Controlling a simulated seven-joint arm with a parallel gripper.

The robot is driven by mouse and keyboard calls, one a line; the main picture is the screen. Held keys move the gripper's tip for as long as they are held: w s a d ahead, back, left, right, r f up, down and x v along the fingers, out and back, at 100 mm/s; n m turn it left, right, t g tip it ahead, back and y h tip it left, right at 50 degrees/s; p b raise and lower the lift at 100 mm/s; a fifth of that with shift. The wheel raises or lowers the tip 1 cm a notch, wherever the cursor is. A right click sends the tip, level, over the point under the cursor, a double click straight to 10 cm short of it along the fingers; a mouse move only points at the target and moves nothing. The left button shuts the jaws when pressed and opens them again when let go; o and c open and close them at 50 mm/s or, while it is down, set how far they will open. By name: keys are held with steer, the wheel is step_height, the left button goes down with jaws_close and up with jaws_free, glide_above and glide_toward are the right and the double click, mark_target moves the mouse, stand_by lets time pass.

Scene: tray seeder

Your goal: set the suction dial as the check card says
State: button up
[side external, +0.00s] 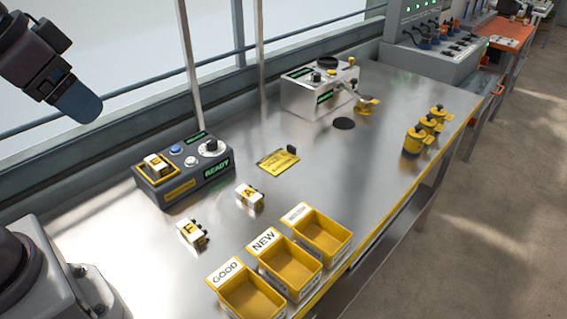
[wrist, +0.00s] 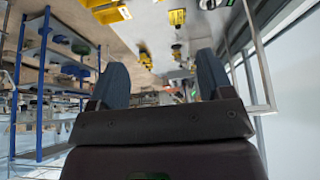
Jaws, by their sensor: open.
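A dark grey box (side external: 160,192) with a lit green READY display stands at the left of the bench. On its top is a round dial (side external: 211,146) with a dark knob on a pale disc; its marks are too small to read. A yellow card (side external: 278,162) with dark print and a black clip lies flat right of the box; its text is unreadable. I cannot tell for certain which dial is the suction dial. My gripper (side external: 86,106) hangs high at the upper left, away from box and card. In the wrist view my gripper (wrist: 161,78) is open and empty.
White blocks marked A (side external: 250,196) and F (side external: 192,233) lie before the box, and another sits on it. Yellow bins (side external: 250,291) line the front. A silver machine (side external: 304,96) with a black knob stands behind.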

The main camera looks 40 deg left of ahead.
steer(key=shift+a+f, duration=0.1)
steer(key=shift+f, duration=0.05)
steer(key=shift+c, duration=1.4)
steer(key=n+g, duration=0.6)
steer(key=n, duration=0.9)
glide_above(211, 140)
step_height(211, 140, down, 16)
step_height(211, 140, down, 12)
steer(key=shift+s+f, duration=0.1)
steer(key=shift+f, duration=0.15)
steer(key=c, duration=0.9)
